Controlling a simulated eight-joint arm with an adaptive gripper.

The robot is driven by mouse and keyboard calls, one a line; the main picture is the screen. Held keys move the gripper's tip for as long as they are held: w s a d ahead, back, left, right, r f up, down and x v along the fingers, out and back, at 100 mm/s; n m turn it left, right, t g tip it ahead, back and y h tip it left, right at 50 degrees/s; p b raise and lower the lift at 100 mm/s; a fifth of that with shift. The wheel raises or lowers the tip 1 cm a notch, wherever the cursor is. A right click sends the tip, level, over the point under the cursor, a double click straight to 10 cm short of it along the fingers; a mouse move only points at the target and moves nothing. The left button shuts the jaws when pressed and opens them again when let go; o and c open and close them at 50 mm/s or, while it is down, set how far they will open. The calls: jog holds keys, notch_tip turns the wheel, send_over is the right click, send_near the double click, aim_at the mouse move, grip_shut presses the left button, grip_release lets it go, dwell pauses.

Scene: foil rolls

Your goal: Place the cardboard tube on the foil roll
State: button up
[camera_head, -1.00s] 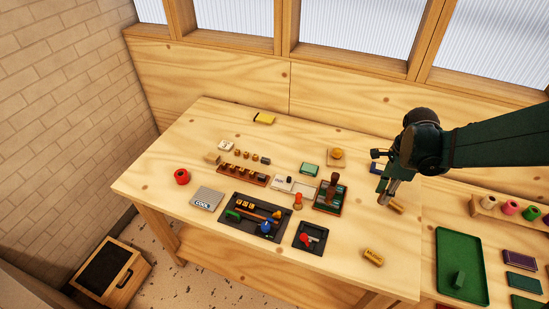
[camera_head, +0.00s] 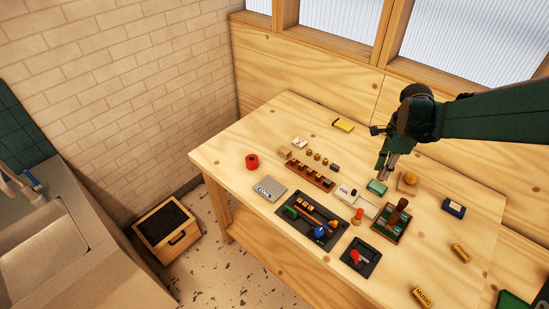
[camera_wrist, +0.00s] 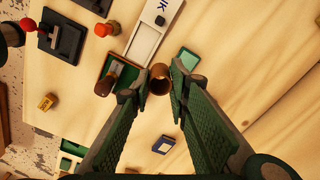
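A brown cardboard tube (camera_wrist: 159,78) is between my fingertips in the wrist view, with its dark hollow end showing. A red foil roll (camera_head: 252,161) with a dark hole stands upright at the table's left side. My gripper is well to the right of it. The foil roll is not in the wrist view.
Between them lie a stamp row (camera_head: 310,175), small cylinders and a grey COOL block (camera_head: 269,188). Table around the red roll is clear.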

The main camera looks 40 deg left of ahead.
jog(key=s+a+n, duration=0.1)
jog(key=a+n, duration=0.1)
jog(key=a, duration=1.2)
jog(key=n+p, duration=0.2)
jog(key=n, duration=0.4)
send_over(252, 158)
jog(key=shift+r, duration=0.4)
jog(key=shift+d+f, duration=0.1)
jog(key=shift+f, duration=3.05)
jog(key=shift+f, duration=0.1)
jog(key=shift+f, duration=1.75)
jog(key=shift+f, duration=0.2)
